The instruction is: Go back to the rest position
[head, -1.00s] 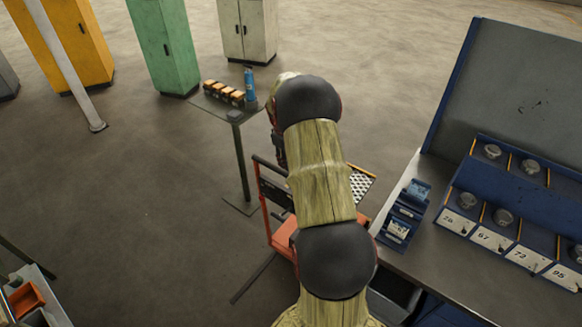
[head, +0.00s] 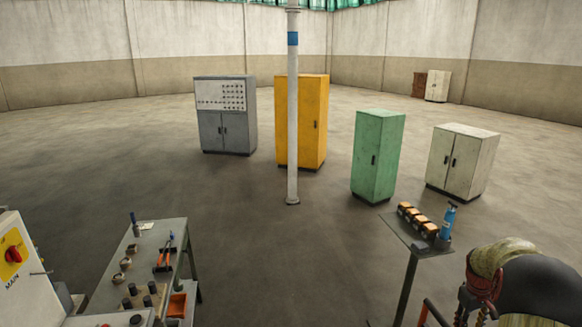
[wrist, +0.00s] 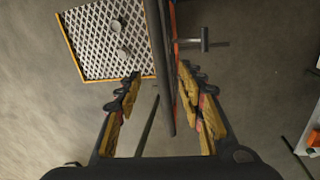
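My gripper (wrist: 160,82) shows in the wrist view with its two yellow-and-black fingers spread apart. A dark upright bar with an orange edge (wrist: 162,60) shows in the gap between the fingers. I cannot tell how far below the fingertips it is, and I see nothing gripped.
A white mesh tray (wrist: 105,38) with small round pieces lies ahead of the left finger. A small stand (head: 428,252) with orange-topped blocks and a blue bottle (head: 448,220) is near my arm. A tool bench (head: 150,240) stands at left; open floor lies between.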

